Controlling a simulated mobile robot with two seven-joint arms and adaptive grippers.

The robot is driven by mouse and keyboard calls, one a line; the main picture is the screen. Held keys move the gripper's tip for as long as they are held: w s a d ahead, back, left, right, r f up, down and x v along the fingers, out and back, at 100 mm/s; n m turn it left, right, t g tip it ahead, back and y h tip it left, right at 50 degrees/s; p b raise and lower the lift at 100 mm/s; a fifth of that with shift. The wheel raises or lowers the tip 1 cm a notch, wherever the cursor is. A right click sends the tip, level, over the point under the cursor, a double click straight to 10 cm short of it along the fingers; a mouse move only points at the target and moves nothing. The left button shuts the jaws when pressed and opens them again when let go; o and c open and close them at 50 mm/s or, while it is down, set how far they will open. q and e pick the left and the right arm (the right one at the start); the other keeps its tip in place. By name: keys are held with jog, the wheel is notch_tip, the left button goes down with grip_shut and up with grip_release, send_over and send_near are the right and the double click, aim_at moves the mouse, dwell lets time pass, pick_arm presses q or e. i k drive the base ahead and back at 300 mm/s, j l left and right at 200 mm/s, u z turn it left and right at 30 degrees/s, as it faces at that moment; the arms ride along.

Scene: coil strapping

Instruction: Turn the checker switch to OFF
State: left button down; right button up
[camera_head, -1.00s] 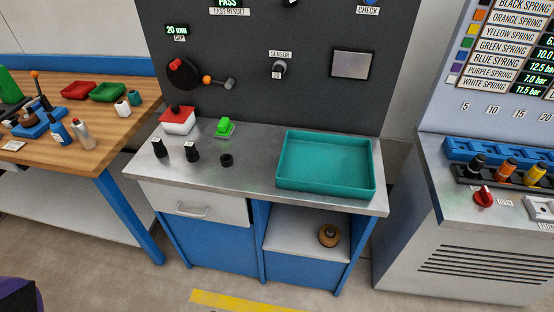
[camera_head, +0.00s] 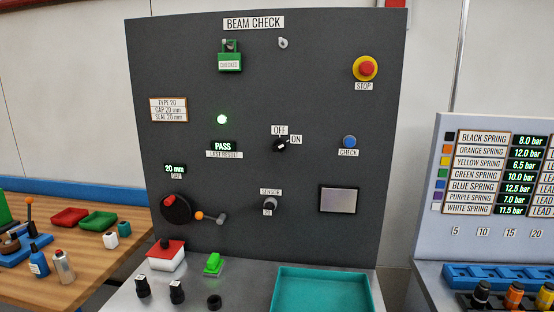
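The checker switch (camera_head: 282,145) is a black rotary knob with a white mark on the dark BEAM CHECK panel (camera_head: 330,105). An OFF label (camera_head: 279,130) sits above it and an ON label (camera_head: 296,139) at its upper right. The knob's white mark is small; it appears to lean toward the ON side. A green lamp (camera_head: 222,119) is lit, and the display below it (camera_head: 222,146) reads PASS. Neither of my grippers is in the head view.
The panel also holds a red STOP button (camera_head: 366,69), a blue CHECK button (camera_head: 349,141), a SENSOR knob (camera_head: 271,201) and a dial with a crank handle (camera_head: 176,208). Below, the bench holds a teal tray (camera_head: 326,271), a red-topped box (camera_head: 166,254) and black knobs (camera_head: 177,291).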

aim_at(279, 144)
jog(key=z, duration=1.65)
jog(key=k+j+z, duration=0.2)
jog(key=z, duration=0.2)
jog(key=k+j+z, duration=0.35)
jog(key=k+j, duration=0.55)
jog(key=k, duration=0.15)
